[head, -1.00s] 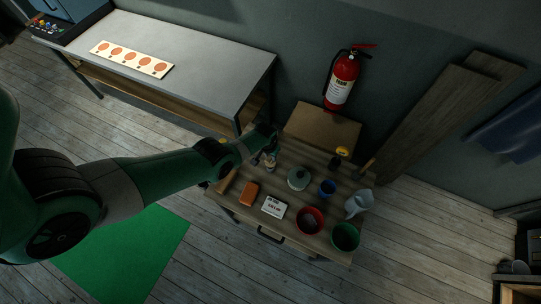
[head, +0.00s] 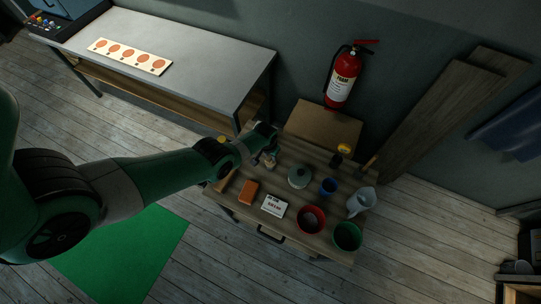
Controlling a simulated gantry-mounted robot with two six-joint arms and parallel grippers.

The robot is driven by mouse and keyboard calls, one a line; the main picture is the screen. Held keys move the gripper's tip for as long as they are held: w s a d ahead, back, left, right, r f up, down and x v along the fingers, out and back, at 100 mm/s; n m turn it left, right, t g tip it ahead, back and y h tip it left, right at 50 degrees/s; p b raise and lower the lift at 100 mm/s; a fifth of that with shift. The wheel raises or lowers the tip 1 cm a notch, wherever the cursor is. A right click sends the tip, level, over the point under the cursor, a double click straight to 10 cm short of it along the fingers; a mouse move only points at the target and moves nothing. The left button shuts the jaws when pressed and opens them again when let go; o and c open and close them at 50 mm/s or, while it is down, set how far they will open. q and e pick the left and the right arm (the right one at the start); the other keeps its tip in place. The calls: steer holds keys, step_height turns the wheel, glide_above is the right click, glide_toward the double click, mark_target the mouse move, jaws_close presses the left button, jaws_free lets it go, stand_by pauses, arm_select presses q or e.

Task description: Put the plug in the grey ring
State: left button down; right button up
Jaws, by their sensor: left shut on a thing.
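My left gripper (head: 268,155) reaches over the far left part of the small wooden table and is shut on a small pale thing (head: 270,164). That thing is mostly hidden by the fingers, and I cannot tell for sure that it is the plug. A round grey-green thing (head: 299,178) with a darker spot at its middle lies on the table just right of the gripper, apart from it. It may be the grey ring; it is too small to tell. My right gripper is not in view.
A fire extinguisher (head: 341,82) hangs behind.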

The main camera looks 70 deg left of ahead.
arm_select(q)
steer(key=shift+f+b, duration=0.6)
steer(key=shift+f, duration=0.1)
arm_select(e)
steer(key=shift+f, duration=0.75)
arm_select(q)
steer(key=c, duration=0.6)
jaws_free()
steer(key=shift+r, duration=0.1)
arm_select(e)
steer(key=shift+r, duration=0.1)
